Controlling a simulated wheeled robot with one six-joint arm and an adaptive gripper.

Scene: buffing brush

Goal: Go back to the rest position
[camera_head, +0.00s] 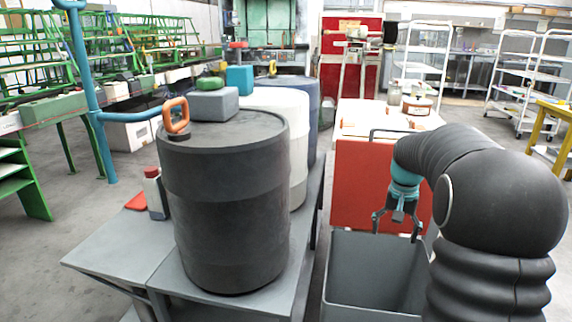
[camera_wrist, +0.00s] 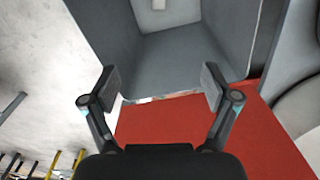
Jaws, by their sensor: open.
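My gripper (camera_head: 398,226) hangs from my arm at the right of the head view, pointing down over the grey open bin (camera_head: 372,250). The jaws are open with nothing between them. In the wrist view my gripper (camera_wrist: 160,88) shows two spread fingers, with the bin (camera_wrist: 180,50) beyond them.
A black drum (camera_head: 225,200) stands on a grey table (camera_head: 120,245) at left, with a white drum (camera_head: 298,150) behind it. An orange-handled tool (camera_head: 177,116) and a grey block (camera_head: 214,104) sit on the black drum. A red cabinet (camera_head: 355,185) stands behind the bin.

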